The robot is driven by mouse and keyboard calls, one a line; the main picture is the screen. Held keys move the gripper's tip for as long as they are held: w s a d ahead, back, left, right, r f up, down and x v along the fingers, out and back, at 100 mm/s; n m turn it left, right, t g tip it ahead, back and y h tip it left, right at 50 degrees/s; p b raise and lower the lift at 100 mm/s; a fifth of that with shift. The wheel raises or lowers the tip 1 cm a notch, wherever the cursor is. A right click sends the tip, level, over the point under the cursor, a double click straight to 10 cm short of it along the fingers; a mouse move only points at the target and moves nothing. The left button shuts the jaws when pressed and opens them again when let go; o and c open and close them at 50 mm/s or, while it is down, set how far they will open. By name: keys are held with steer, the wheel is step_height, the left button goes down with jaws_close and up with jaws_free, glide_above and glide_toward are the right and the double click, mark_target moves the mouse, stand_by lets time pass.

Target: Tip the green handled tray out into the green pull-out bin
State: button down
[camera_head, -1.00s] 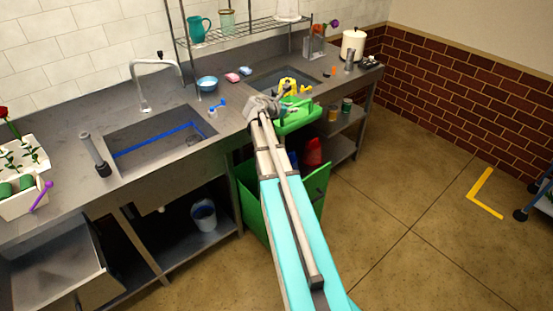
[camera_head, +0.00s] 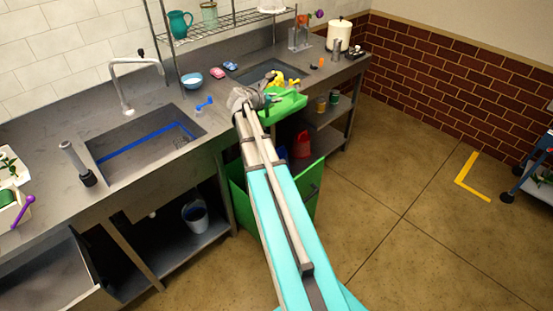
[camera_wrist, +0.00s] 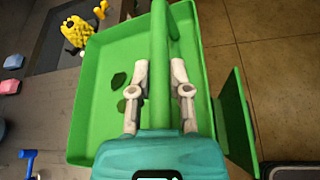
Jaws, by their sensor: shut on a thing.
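The green handled tray (camera_wrist: 88,112) fills the middle of the wrist view; it also shows in the head view (camera_head: 291,103) at the counter's front edge. My gripper (camera_wrist: 160,75) is shut on the tray's handle bar (camera_wrist: 159,45), above the tray floor. Some dark green leaf-like pieces lie in the tray (camera_wrist: 119,80). The tray looks roughly level. The green pull-out bin (camera_head: 304,188) stands pulled out below the counter, partly behind my arm. Its edge panel shows at the right in the wrist view (camera_wrist: 236,120). The bin's inside is mostly hidden.
A red container (camera_head: 302,145) is on the shelf below.

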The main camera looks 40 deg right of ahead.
steer(key=shift+w+a, duration=0.1)
steer(key=shift+a, duration=0.05)
steer(key=shift+a+f+b, duration=0.15)
steer(key=shift+f+b, duration=0.65)
steer(key=shift+b, duration=0.05)
steer(key=s+a+f+b, duration=0.1)
steer(key=s+f+b, duration=0.1)
steer(key=f+b, duration=1.1)
steer(key=s+a+f+b, duration=0.1)
steer(key=s+f+b, duration=0.1)
steer(key=f+b, duration=1.1)
steer(key=shift+s, duration=0.25)
steer(key=shift+w+a+f+n+t+h+b, duration=0.1)
steer(key=shift+w+a+n+t+h+b, duration=0.8)
steer(key=shift+n+h+b, duration=1.35)
steer(key=shift+w+a+f+n+t+h+b, duration=0.1)
steer(key=shift+w+a+n+t+h+b, duration=0.7)
steer(key=shift+n+b, duration=2.55)
steer(key=shift+w+a+f+n+t+h+b, duration=0.15)
steer(key=shift+a+n+t+h+b, duration=0.35)
steer(key=shift+n+t+h+b, duration=2.1)
steer(key=shift+r+m+g+y+b, duration=0.2)
steer(key=shift+m+g+y+b, duration=0.35)
steer(key=shift+g, duration=0.55)
